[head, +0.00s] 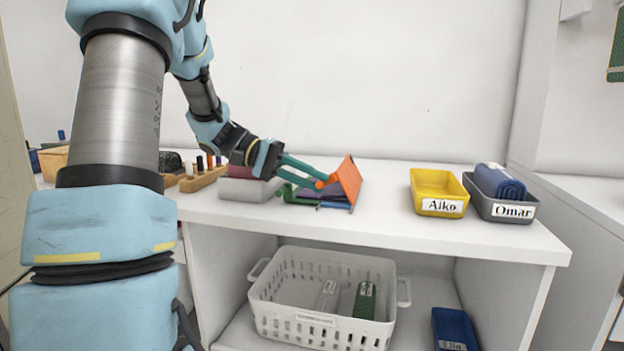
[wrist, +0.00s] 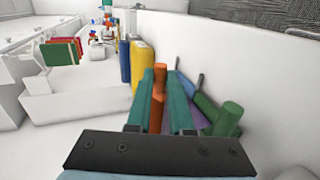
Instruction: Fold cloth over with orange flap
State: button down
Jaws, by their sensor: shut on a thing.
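An orange flap (head: 348,180) stands raised and tilted at the right side of a small folding board on the white table. A purple cloth (head: 318,191) lies low on the board beside it, mostly hidden behind my fingers. My gripper (head: 315,179), with teal fingers, reaches in from the left and is shut on the flap's orange handle. In the wrist view, the orange handle (wrist: 159,98) sits between the two teal fingers of my gripper (wrist: 160,100). A green cylinder-like part (wrist: 228,118) and a purple strip show to its right.
A yellow tray (head: 437,207) labelled Aiko and a grey tray (head: 503,211) labelled Omar, holding a blue rolled cloth (head: 499,181), stand to the right. A grey block (head: 248,190) with maroon cloth stands close left. A white basket (head: 321,320) is on the shelf below. Table between board and trays is clear.

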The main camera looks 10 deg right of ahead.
jog(key=c, duration=1.1)
grip_release()
jog(key=shift+a+f, duration=0.1)
jog(key=shift+f, duration=0.45)
jog(key=shift+o, duration=1.4)
jog(key=shift+r, duration=0.2)
jog(key=v, duration=1)
jog(key=shift+w+a+r, duration=0.15)
jog(key=shift+a+r, duration=0.05)
jog(key=shift+a, duration=0.1)
